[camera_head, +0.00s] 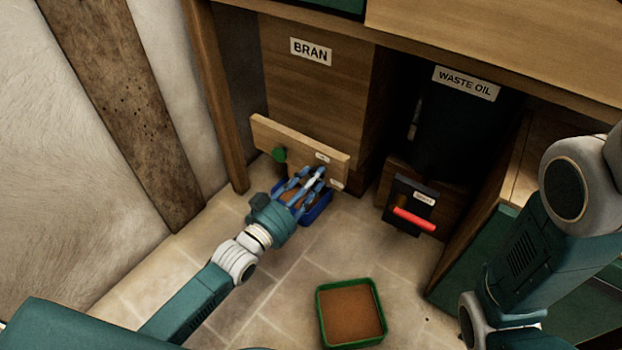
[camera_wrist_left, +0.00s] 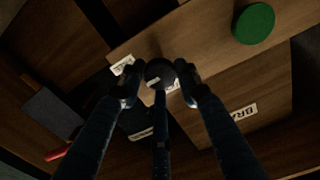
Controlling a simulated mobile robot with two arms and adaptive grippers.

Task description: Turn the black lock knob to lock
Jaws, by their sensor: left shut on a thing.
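The black lock knob (camera_wrist_left: 160,72) shows in the left wrist view as a round dark knob on the light wooden board (camera_head: 290,146). My left gripper (camera_head: 312,180) is at the right part of this board, its fingers shut around the knob. In the left wrist view the left gripper (camera_wrist_left: 160,82) has a finger on either side of the knob and a third below it. In the head view the fingers hide the knob. Small white labels (camera_head: 322,158) sit on the board close by; I cannot read them. My right gripper is out of view.
A green round knob (camera_head: 279,154) is on the board's left. Behind is the BRAN panel (camera_head: 318,95). A blue container (camera_head: 318,215) is below my gripper. A red handle (camera_head: 414,219) is under the WASTE OIL container (camera_head: 462,125). A green-rimmed tray (camera_head: 378,342) lies on open floor.

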